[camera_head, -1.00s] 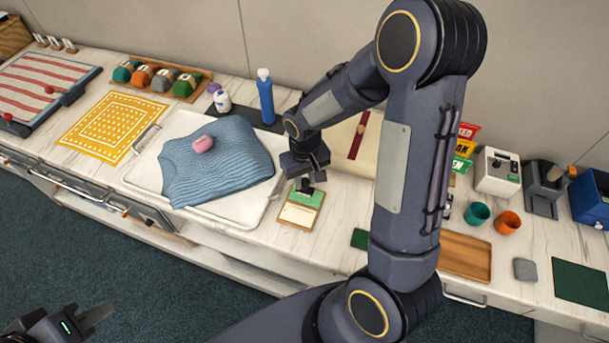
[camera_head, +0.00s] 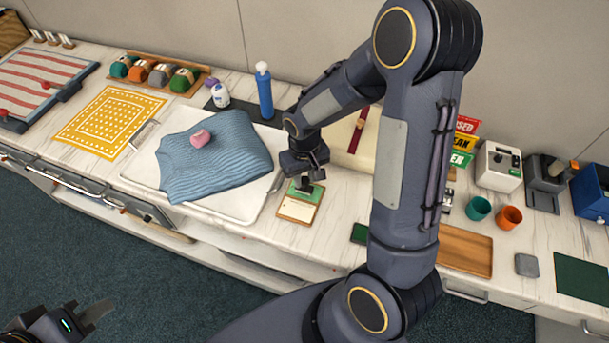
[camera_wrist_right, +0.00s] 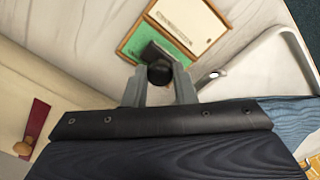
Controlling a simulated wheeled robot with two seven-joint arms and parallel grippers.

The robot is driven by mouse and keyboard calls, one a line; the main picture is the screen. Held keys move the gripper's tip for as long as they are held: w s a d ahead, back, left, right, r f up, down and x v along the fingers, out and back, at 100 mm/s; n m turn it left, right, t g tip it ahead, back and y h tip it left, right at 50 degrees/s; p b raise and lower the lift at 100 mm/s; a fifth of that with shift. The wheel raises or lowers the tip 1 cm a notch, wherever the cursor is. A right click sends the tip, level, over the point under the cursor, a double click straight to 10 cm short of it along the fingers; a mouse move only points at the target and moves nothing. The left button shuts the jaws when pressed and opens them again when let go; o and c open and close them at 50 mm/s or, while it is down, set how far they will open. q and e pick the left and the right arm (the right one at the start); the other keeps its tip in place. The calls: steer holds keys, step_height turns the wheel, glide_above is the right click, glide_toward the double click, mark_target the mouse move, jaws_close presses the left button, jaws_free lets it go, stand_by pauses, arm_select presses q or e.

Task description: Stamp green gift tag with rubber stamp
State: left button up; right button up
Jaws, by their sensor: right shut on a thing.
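My right gripper (camera_head: 308,174) is shut on a black rubber stamp (camera_wrist_right: 158,73), with its round knob between the fingers. The stamp's dark block sits at the green gift tag (camera_head: 317,195), partly covering it; I cannot tell whether it touches. The green tag also shows in the right wrist view (camera_wrist_right: 181,62), beside a white card (camera_head: 297,210) in a shallow wooden frame (camera_head: 280,217). My left gripper (camera_head: 97,311) is at the lower left of the head view, away from the counter; its opening is unclear.
A white tray (camera_head: 240,212) with a blue knitted garment (camera_head: 225,165) and a pink item (camera_head: 200,138) is just left of the frame. A dark green pad (camera_head: 359,233) lies to the right. A blue bottle (camera_head: 264,95) stands behind. My right arm hides part of the counter.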

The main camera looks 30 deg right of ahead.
steer(key=shift+f+b, duration=0.55)
steer(key=shift+b, duration=0.05)
stand_by(1.5)
steer(key=shift+r, duration=0.1)
steer(key=shift+r+p, duration=2.6)
steer(key=shift+r, duration=0.85)
